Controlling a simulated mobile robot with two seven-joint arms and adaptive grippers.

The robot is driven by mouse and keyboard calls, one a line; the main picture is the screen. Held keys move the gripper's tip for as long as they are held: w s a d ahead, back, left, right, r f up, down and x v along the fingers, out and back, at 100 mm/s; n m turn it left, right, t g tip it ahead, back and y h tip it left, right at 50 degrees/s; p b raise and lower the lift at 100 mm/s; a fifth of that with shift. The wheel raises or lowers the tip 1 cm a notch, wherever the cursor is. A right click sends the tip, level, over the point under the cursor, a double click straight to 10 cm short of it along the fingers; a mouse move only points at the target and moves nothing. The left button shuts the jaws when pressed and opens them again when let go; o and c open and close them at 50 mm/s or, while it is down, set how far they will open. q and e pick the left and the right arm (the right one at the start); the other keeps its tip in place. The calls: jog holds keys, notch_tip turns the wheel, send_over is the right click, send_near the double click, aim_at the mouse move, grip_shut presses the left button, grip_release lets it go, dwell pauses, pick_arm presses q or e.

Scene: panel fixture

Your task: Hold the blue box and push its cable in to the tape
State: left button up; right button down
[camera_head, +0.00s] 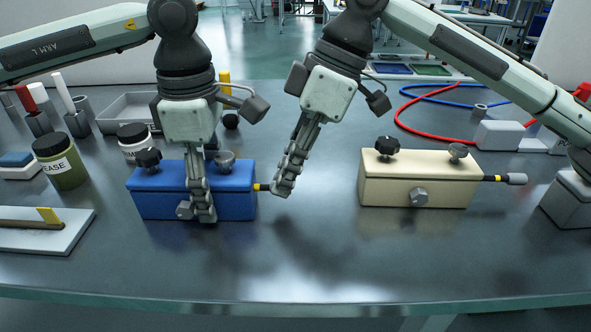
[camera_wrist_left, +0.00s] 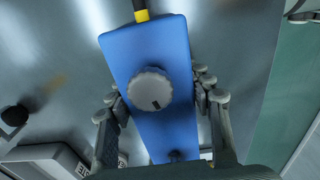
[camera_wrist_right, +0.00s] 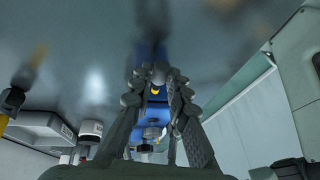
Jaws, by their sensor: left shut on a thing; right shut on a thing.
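The blue box (camera_head: 153,204) stands upright on the bench, left of centre. My left gripper (camera_head: 203,208) reaches down over it and is shut across its front and back. The left wrist view shows fingers on both sides of the box (camera_wrist_left: 150,45). Yellow tape (camera_head: 261,187) shows at the box's right end, with the dark cable (camera_wrist_left: 140,4) beyond it in the left wrist view. My right gripper (camera_head: 283,188) is shut on the cable just right of the tape. Its fingers hide most of the cable, so its depth in the box is unclear.
A cream box (camera_head: 415,192) with a similar yellow-marked cable stands to the right. A green jar (camera_head: 61,165), a white jar (camera_head: 133,150) and a white board (camera_head: 30,240) lie left. Red and blue cables lie behind at right. The front bench is clear.

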jog(key=c, duration=1.4)
grip_release()
jog(key=shift+c, duration=0.2)
jog(key=v, duration=1.2)
pick_arm(q)
jog(key=o, duration=1.6)
jog(key=shift+o, duration=0.2)
jog(key=shift+r, duration=0.15)
